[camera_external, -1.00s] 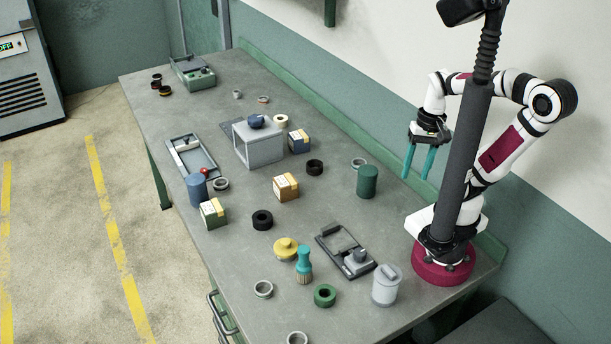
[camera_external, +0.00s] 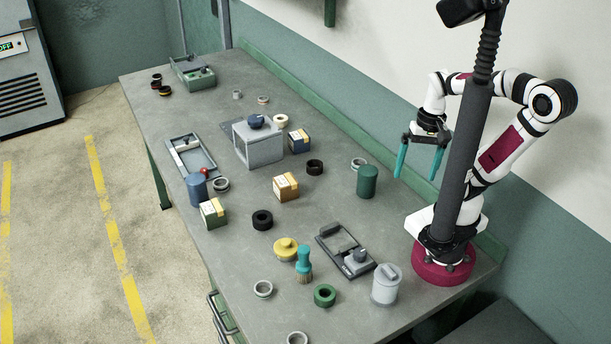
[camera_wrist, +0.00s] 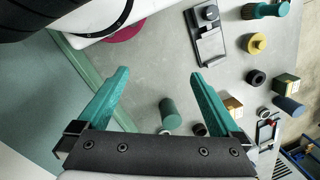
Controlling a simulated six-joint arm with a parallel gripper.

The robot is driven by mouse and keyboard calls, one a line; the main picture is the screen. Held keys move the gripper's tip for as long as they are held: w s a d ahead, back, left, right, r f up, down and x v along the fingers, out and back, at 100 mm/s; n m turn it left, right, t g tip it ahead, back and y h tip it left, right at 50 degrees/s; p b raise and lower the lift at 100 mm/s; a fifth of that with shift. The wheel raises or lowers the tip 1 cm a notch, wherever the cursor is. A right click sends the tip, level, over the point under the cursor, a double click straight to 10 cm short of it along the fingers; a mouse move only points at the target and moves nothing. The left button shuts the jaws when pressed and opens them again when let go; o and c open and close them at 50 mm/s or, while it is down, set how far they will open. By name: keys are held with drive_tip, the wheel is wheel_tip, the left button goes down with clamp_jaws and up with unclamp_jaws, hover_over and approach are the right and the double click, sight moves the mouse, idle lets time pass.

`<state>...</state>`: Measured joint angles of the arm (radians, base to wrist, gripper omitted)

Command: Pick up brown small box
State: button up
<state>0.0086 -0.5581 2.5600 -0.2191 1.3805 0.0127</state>
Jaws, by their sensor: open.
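The brown small box (camera_external: 286,187), orange-brown with a pale label on top, stands on the middle of the workbench. In the wrist view the box (camera_wrist: 233,106) shows right of the right finger, partly hidden behind it. My gripper (camera_external: 414,176) has teal fingers and hangs above the bench's back edge, right of the box and well apart from it.
A dark green cylinder (camera_external: 367,182) stands between the box and my gripper. A black ring (camera_external: 314,167), another black ring (camera_external: 262,220), a green-sided box (camera_external: 213,213) and a blue-sided box (camera_external: 299,140) surround the brown box. A grey fixture (camera_external: 345,250) lies nearer the front.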

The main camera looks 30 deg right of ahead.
drive_tip(key=w+a+f+n+t+y, duration=0.2)
drive_tip(key=w+a+f+t, duration=0.1)
drive_tip(key=w+a, duration=0.8)
drive_tip(key=n+t+h, duration=0.2)
drive_tip(key=t+h, duration=0.2)
drive_tip(key=t, duration=0.5)
approach(282, 179)
drive_tip(key=s+f, duration=0.1)
drive_tip(key=s, duration=0.2)
drive_tip(key=shift+s+a+f+t+h, duration=0.1)
drive_tip(key=shift+s+a+t+h, duration=0.05)
drive_tip(key=shift+s+t+h, duration=0.4)
drive_tip(key=shift+w+n+t, duration=0.25)
drive_tip(key=shift+w+n, duration=0.05)
drive_tip(key=x, duration=1.5)
drive_tip(key=shift+w, duration=0.15)
clamp_jaws()
